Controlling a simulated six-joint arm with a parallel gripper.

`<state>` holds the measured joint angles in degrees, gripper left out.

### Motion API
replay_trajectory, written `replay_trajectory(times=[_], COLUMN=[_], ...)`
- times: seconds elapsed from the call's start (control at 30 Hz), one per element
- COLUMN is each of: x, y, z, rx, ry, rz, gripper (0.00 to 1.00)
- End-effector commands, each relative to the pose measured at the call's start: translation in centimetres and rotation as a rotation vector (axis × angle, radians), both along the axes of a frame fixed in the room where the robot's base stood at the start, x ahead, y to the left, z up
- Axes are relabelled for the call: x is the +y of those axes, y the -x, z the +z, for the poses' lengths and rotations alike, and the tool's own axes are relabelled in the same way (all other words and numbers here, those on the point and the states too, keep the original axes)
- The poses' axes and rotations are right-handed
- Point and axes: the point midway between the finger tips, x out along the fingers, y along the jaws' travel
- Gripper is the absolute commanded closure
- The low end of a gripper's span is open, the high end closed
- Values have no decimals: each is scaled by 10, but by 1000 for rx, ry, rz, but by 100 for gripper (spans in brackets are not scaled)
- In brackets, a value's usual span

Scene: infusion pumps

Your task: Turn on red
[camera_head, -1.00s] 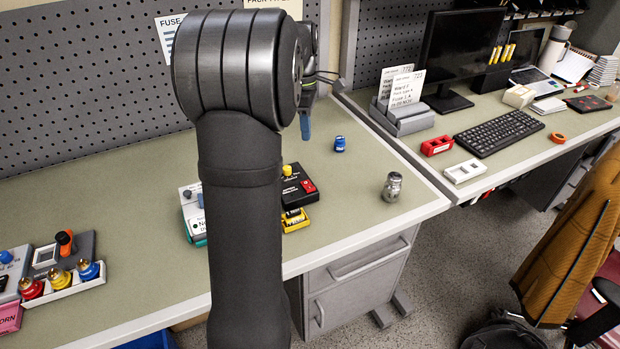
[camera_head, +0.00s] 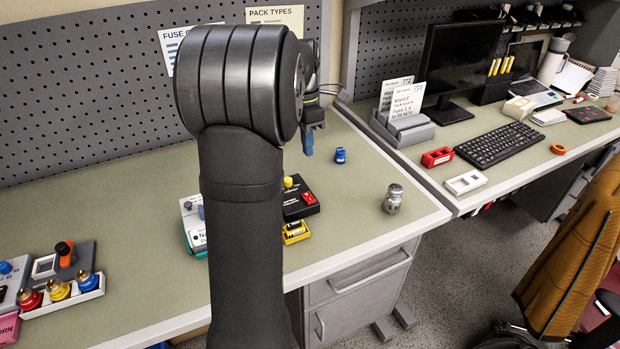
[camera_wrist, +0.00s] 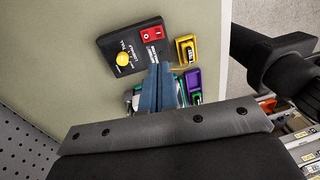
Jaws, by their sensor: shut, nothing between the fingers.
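A black box (camera_head: 297,203) with a red rocker switch (camera_head: 309,198) and a yellow knob (camera_head: 288,182) stands on the bench, partly hidden behind my arm. In the wrist view the black box (camera_wrist: 108,47) shows the red switch (camera_wrist: 152,34) and the yellow knob (camera_wrist: 123,59). My gripper (camera_head: 308,146) has blue fingers, shut and empty, above the bench beyond the box. In the wrist view its fingertips (camera_wrist: 160,70) overlap the box's near edge, below the red switch. A red-bodied piece (camera_head: 30,301) stands in a white tray at the left.
A yellow holder (camera_head: 295,232) sits in front of the box, and a white-and-teal device (camera_head: 193,222) is left of it, half hidden. A blue piece (camera_head: 340,155) and a metal cylinder (camera_head: 393,199) stand to the right. The bench between them is clear.

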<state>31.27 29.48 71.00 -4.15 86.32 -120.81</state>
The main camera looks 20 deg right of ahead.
Motion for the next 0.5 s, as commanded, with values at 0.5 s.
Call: replay_trajectory(times=[0.5], x=[0], y=[14], z=[-95], rx=[5], ry=[-3], rz=[-1], gripper=[100])
